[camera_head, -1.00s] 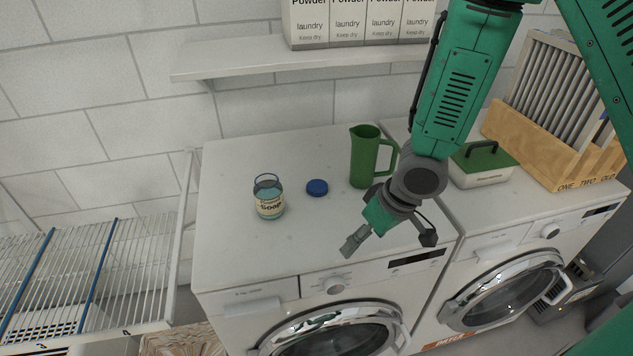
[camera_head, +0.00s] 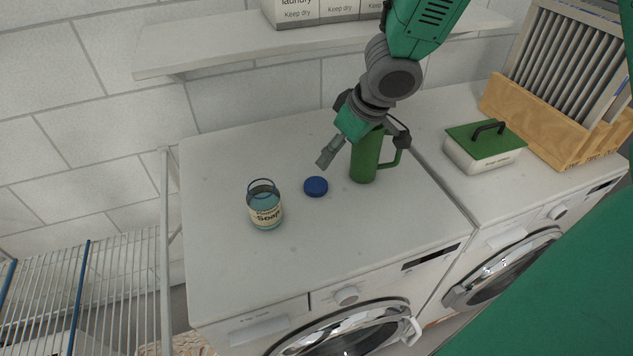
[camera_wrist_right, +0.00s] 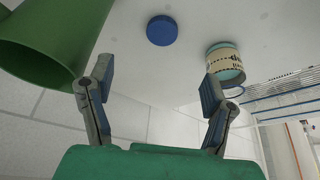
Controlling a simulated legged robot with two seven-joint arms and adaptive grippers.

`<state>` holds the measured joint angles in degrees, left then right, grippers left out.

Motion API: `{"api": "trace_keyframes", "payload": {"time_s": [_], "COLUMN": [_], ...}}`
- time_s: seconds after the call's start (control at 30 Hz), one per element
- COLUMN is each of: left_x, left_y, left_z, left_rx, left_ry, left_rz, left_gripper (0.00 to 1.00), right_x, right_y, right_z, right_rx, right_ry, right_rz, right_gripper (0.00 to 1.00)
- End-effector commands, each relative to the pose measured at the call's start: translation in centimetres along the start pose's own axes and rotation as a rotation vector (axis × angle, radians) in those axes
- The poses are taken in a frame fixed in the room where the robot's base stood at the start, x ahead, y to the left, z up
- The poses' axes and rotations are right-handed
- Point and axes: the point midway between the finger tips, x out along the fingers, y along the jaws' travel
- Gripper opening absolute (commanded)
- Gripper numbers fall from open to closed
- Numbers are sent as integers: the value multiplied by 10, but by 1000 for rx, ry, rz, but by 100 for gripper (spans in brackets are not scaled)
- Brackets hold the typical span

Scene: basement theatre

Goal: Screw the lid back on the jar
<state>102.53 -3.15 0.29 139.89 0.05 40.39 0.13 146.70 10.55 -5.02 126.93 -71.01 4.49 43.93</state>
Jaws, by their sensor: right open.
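An open glass jar (camera_head: 265,207) with a "Soap" label stands upright on the left washing machine's top. Its blue lid (camera_head: 316,187) lies flat to the right of the jar, apart from it. My right gripper (camera_head: 326,158) is above and behind the lid, in front of the green pitcher, holding nothing. In the right wrist view my right gripper (camera_wrist_right: 155,92) has its two fingers wide apart. That view shows the lid (camera_wrist_right: 162,30) beyond the fingers near the top and the jar (camera_wrist_right: 225,64) beyond the right finger. My left gripper is not in view.
A green pitcher (camera_head: 367,160) stands right beside my right gripper and is partly hidden by it. A green-lidded box (camera_head: 484,146) and a wooden crate (camera_head: 560,125) are farther right. A shelf (camera_head: 240,50) overhangs the back. The machine top (camera_head: 340,235) is clear in front.

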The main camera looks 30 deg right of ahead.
Motion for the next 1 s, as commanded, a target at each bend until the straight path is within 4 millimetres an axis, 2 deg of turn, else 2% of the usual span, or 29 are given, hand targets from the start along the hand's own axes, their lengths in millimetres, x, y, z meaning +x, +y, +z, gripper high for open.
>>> {"api": "trace_keyframes", "payload": {"time_s": [0.17, 0.4, 0.5, 0.63, 1.0], "left_x": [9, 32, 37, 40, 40], "left_y": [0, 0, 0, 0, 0], "left_z": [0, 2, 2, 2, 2], "left_rx": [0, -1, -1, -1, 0], "left_ry": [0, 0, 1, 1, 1], "left_rz": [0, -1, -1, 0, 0], "left_gripper": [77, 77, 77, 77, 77], "right_x": [17, 66, 80, 87, 88], "right_y": [-2, 1, 2, 2, 0], "right_z": [0, 2, 2, 1, 0], "right_rx": [-4, -3, -2, -1, -2], "right_ry": [-4, -3, -2, 0, -1], "right_rz": [3, 0, 0, -2, 0], "right_gripper": [73, 73, 73, 73, 73]}}
